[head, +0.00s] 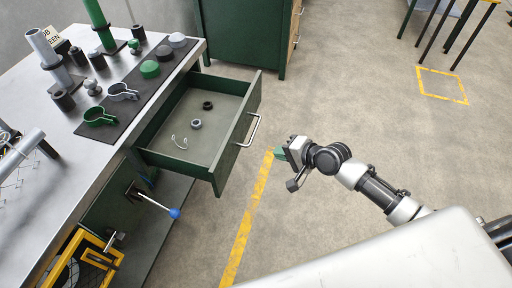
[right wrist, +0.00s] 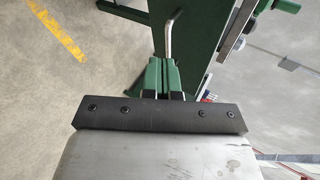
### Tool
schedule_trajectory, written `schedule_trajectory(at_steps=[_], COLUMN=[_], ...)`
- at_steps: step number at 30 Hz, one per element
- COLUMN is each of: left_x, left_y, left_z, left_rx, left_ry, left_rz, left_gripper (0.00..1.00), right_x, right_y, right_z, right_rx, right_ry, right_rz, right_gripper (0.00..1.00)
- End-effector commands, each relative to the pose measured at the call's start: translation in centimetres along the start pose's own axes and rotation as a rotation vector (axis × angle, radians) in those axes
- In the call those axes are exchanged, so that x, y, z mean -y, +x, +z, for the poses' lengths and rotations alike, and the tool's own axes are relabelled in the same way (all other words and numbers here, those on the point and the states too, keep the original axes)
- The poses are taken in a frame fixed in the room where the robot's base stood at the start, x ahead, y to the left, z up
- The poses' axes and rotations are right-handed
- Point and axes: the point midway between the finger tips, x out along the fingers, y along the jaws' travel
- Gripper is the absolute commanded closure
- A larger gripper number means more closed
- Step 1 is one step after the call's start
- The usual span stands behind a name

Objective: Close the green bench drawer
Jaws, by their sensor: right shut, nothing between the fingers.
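The green bench drawer (head: 233,146) is pulled well out of the bench, its front panel facing right in the head view. Its metal handle (head: 250,130) is on that front. A black ring (head: 208,105), a grey ring (head: 196,124) and a thin open ring (head: 180,142) lie inside. My right gripper (head: 280,154) is shut and empty, a little to the right of the drawer front and apart from it. In the right wrist view the green fingers (right wrist: 162,76) are together, with the handle (right wrist: 169,37) just beyond them. My left gripper is out of view.
The bench top (head: 60,125) holds a dark mat (head: 128,100) with clamps and caps. A lever with a blue knob (head: 174,213) sticks out below the drawer. A green cabinet (head: 243,40) stands behind. The floor (head: 340,110) to the right is open.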

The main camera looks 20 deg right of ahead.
Motion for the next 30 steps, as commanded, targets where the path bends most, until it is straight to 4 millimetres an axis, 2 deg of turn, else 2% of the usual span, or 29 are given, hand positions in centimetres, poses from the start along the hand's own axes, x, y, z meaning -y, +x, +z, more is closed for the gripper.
schedule_trajectory(at_steps=[1, 6, 13, 19, 30], left_x=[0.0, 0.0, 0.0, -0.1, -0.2], left_y=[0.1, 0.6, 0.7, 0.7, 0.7], left_z=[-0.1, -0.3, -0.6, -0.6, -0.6], left_rx=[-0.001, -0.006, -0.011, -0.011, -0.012], left_ry=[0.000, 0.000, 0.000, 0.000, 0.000], left_rz=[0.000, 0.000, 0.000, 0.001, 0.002], left_gripper=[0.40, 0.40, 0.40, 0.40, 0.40], right_x=[0.1, 0.0, 0.8, 1.0, 1.1], right_y=[1.3, 5.0, 8.5, 9.7, 9.7], right_z=[0.0, 0.0, 0.0, 0.0, 0.0], right_rx=[0.000, 0.000, -0.001, -0.001, -0.001], right_ry=[0.000, 0.000, -0.002, -0.003, -0.003], right_rz=[-0.003, -0.001, -0.001, 0.001, 0.000], right_gripper=[1.00, 1.00, 1.00, 1.00, 1.00])
